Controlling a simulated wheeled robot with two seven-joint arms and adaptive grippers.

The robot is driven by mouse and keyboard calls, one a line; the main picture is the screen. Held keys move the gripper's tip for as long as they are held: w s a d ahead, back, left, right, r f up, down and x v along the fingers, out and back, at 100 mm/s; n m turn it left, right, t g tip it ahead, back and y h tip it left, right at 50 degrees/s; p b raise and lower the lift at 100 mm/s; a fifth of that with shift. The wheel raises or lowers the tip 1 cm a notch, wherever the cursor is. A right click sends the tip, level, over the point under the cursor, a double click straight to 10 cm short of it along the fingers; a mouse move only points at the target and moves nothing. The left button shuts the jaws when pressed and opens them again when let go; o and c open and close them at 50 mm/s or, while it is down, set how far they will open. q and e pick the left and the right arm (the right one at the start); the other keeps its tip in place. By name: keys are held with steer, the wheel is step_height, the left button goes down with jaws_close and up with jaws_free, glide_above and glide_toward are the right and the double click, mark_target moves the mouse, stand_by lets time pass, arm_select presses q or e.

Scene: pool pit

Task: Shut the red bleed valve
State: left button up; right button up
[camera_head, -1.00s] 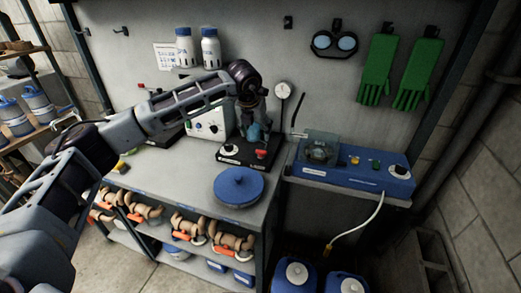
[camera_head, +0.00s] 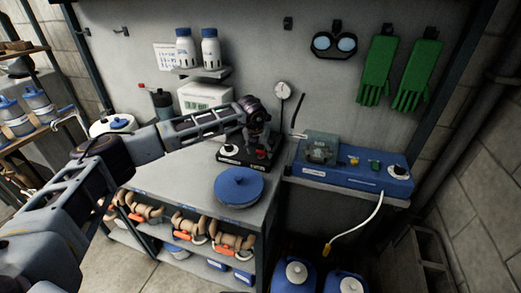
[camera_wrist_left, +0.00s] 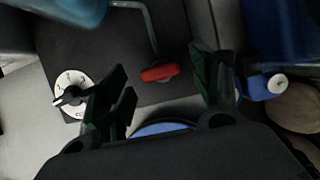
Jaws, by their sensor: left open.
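The red bleed valve handle (camera_wrist_left: 160,73) shows in the left wrist view as a short red bar, lying nearly level in the picture on a dark base plate. A thin grey pipe rises beside it. In the head view the dark base (camera_head: 236,157) stands on the bench, and the handle is mostly hidden by my gripper. My left gripper (camera_wrist_left: 162,68) is open, with one dark finger on each side of the handle and visible gaps to it. In the head view the left gripper (camera_head: 258,142) is over the base. My right gripper is not in view.
A white dial (camera_wrist_left: 72,92) sits on the same base, left of the fingers. A round blue lid (camera_head: 238,186) lies on the bench in front. A blue unit (camera_head: 345,175) stands to the right, and a gauge (camera_head: 283,91) is on the wall behind.

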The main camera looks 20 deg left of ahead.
arm_select(q)
steer(key=shift+w+f, duration=0.15)
steer(key=shift+f, duration=0.25)
steer(key=c, duration=1)
